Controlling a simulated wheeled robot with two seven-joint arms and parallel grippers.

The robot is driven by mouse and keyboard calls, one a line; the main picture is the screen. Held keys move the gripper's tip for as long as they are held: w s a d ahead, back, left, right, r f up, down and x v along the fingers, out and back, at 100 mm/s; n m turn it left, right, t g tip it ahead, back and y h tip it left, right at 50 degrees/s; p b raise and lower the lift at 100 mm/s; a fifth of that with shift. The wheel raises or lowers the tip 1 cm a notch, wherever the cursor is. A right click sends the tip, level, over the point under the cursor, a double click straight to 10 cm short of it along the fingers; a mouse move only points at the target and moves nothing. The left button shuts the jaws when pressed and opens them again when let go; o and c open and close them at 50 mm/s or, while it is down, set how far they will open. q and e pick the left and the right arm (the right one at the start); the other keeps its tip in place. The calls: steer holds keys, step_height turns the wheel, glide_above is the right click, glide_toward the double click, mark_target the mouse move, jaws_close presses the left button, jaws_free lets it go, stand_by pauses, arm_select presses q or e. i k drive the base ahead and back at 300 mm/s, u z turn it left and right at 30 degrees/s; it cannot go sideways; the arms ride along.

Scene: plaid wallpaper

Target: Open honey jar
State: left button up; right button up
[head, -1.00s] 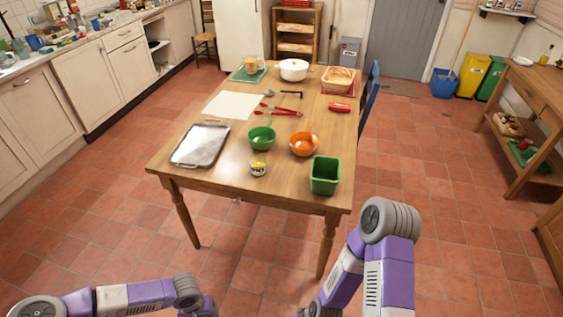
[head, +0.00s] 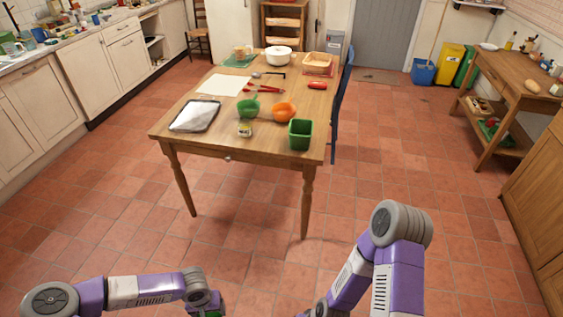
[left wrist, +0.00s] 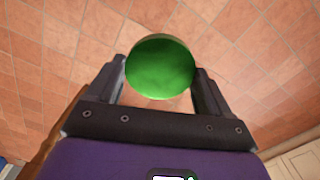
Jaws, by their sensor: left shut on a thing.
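My left gripper (left wrist: 160,85) is shut on a round green lid-like thing (left wrist: 160,67), seen from above in the left wrist view. Its fingers press on opposite sides of the rim, over the tiled floor. I cannot tell whether a jar body hangs below it. A bit of the green thing (head: 212,313) shows at the head view's bottom edge. A small jar or tin (head: 245,130) with a pale yellowish label stands near the table's front edge, too small to identify. My right arm is at the lower right of the head view; its gripper is out of view.
The wooden table (head: 270,152) stands ahead, across open floor. On it are a metal tray (head: 195,116), a green bowl (head: 246,107), an orange bowl (head: 284,111) and a green bin (head: 300,134). Counters line the left; a wooden side table (head: 520,80) is at right.

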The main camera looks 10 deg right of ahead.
mark_target(245, 123)
steer(key=z, duration=0.9)
steer(key=i, duration=0.85)
steer(key=z, duration=1.1)
steer(key=i, duration=2)
steer(key=u, duration=1.35)
steer(key=i, duration=0.8)
steer(key=u, duration=0.85)
